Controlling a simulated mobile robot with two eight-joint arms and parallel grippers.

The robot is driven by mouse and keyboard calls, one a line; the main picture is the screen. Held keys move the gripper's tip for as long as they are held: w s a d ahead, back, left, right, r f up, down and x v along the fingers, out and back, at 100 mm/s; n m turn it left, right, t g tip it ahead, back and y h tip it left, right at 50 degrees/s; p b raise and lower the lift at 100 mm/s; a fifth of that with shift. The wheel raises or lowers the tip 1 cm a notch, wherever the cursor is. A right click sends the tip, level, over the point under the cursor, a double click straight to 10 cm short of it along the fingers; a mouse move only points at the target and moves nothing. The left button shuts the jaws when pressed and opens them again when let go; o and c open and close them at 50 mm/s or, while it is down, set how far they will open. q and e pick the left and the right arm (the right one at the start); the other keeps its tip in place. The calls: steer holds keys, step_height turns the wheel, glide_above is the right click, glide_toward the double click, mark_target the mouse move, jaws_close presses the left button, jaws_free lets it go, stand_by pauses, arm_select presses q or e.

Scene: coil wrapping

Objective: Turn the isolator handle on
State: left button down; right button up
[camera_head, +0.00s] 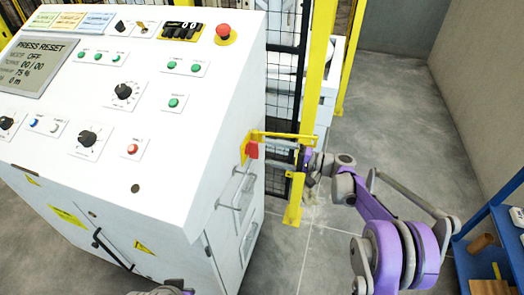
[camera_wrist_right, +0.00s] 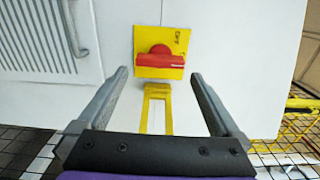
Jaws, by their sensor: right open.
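The isolator has a red handle (camera_head: 252,150) on a yellow plate (camera_head: 244,150), on the right side of the white control cabinet. In the right wrist view, the red handle (camera_wrist_right: 160,61) lies crosswise on the yellow plate (camera_wrist_right: 178,39). My right gripper (camera_head: 275,146) is at the cabinet's side, facing the handle. In the wrist view, the right gripper (camera_wrist_right: 158,75) is open and its two fingers are apart, one toward each end of the handle. Nothing is held between them. Whether a fingertip touches the handle cannot be told.
A yellow slotted bracket (camera_wrist_right: 157,105) sticks out near the handle, between my fingers in the wrist view. A grey pull handle (camera_wrist_right: 72,28) is nearby. A yellow post (camera_head: 312,100) and black mesh fence stand behind. A blue shelf (camera_head: 478,232) stands at right.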

steer(key=v, duration=0.6)
steer(key=shift+d, duration=0.1)
